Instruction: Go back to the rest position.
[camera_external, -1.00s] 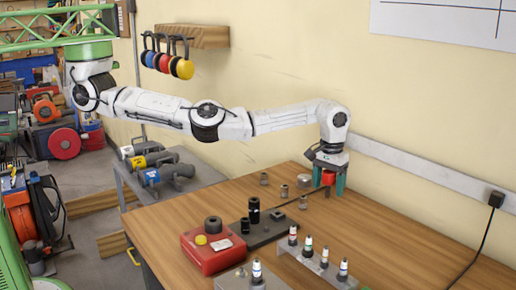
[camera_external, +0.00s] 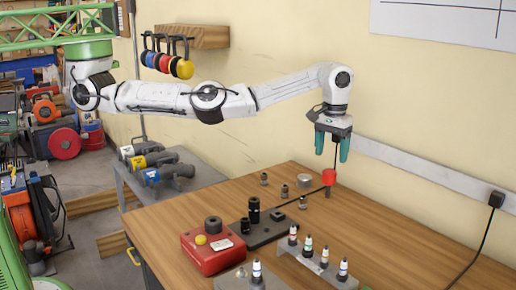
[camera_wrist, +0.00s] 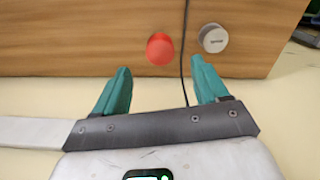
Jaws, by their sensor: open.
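My gripper (camera_external: 333,153) is raised above the far right part of the wooden table, its teal fingers apart and empty. In the wrist view my gripper (camera_wrist: 157,88) also shows its two fingers spread with nothing between them but a dark cable. A red round-topped object (camera_external: 329,177) stands on the table just below the fingertips, apart from them. It also shows in the wrist view (camera_wrist: 160,49), beyond the fingers.
A grey cylinder (camera_external: 303,181) stands left of the red object; it shows in the wrist view (camera_wrist: 213,38). A red box (camera_external: 212,252), a rack of bottles (camera_external: 308,262) and small metal parts occupy the table (camera_external: 400,245). The wall (camera_external: 430,100) is close behind my gripper.

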